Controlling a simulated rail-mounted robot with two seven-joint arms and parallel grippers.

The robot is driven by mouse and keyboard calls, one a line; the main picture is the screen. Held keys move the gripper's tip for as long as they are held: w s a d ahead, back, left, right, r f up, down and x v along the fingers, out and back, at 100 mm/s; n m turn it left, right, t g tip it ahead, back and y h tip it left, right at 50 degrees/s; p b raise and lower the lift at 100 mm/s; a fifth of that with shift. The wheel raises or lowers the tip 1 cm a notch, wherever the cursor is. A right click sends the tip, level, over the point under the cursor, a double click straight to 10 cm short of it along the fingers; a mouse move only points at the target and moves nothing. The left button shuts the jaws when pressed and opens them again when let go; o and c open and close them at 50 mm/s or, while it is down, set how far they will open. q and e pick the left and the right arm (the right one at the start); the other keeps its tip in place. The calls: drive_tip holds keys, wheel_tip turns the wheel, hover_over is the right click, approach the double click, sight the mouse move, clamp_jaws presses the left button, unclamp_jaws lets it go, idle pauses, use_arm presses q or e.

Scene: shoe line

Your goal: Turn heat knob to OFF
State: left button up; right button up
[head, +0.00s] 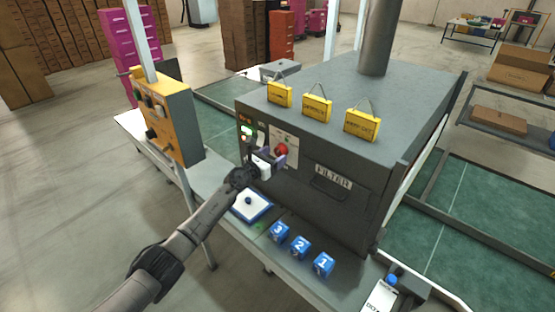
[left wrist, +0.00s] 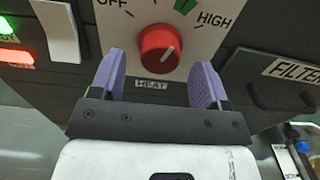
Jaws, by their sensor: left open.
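The red heat knob (left wrist: 159,48) sits on a white dial plate marked OFF at upper left and HIGH at upper right, with a green mark between them. Its pale pointer line appears to slant to the upper right, toward the HIGH side. A HEAT label is below it. In the head view the knob (head: 281,149) is on the front of the dark oven box. My left gripper (left wrist: 160,82) is open, its two purple fingers on either side of and below the knob, apart from it. The left gripper (head: 270,160) also shows in the head view. My right gripper is not in view.
A white switch (left wrist: 57,30) and lit green and red indicators are left of the dial. A FILTER drawer (head: 331,184) is to the right. Blue numbered blocks (head: 300,246) and a white-blue tray (head: 251,207) stand on the ledge below. A yellow control box (head: 166,118) stands left.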

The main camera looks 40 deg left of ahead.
use_arm(q)
drive_tip(key=shift+w+b, duration=0.45)
drive_tip(key=shift+w, duration=0.5)
drive_tip(key=shift+w+d, duration=0.1)
drive_tip(key=shift+w, duration=0.1)
drive_tip(key=c, duration=0.9)
